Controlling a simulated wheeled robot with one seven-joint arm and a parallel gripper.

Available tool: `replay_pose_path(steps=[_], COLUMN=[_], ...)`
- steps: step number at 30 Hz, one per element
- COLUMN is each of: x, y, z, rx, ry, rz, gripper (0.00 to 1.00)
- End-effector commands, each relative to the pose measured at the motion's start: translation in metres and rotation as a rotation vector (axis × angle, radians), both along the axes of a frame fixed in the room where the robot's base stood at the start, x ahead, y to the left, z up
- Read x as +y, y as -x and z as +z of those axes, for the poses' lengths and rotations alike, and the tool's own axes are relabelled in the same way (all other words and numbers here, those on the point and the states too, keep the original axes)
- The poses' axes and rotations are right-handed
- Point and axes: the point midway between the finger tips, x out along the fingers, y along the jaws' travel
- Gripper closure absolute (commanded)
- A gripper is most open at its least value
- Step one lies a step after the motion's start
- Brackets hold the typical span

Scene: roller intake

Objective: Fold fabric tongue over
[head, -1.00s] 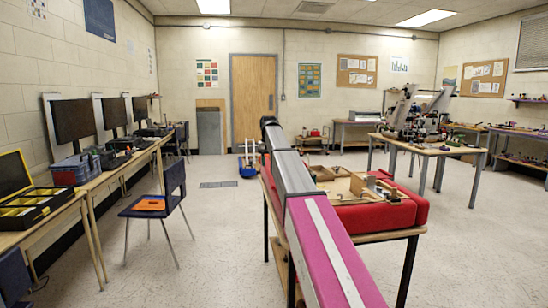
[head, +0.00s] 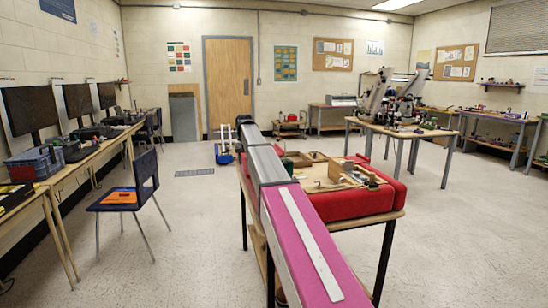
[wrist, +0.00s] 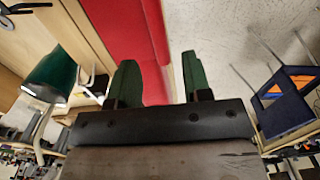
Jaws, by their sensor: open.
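A red padded surface (head: 368,208) covers the top of the table in the middle of the head view, with a shallow wooden tray (head: 318,186) on it. In the wrist view the red material (wrist: 125,40) lies beyond my gripper (wrist: 160,78). The two green fingers are apart, with nothing between them. I cannot pick out a separate fabric tongue in either view. In the head view my arm runs over the table's left side, and my fingers cannot be made out there.
A blue chair (head: 146,172) with an orange item (head: 118,196) on its seat stands left of the table. It also shows in the wrist view (wrist: 285,108). A green cylindrical object (wrist: 52,74) is left of my fingers. Open floor (head: 440,240) lies right of the table.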

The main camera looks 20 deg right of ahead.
Motion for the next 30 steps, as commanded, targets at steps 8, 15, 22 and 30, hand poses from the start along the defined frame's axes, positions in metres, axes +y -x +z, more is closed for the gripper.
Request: replay_pose_path(steps=[8,15,22,30], x=[0.0,0.0,0.0,0.0], y=[0.008,0.007,0.007,0.007], z=[-0.03,-0.03,-0.032,-0.032], rx=[0.001,0.0,0.0,0.0], ry=[0.0,0.0,0.0,0.0], rz=[0.0,0.0,0.0,0.0], gripper=[0.55,0.55,0.55,0.99])
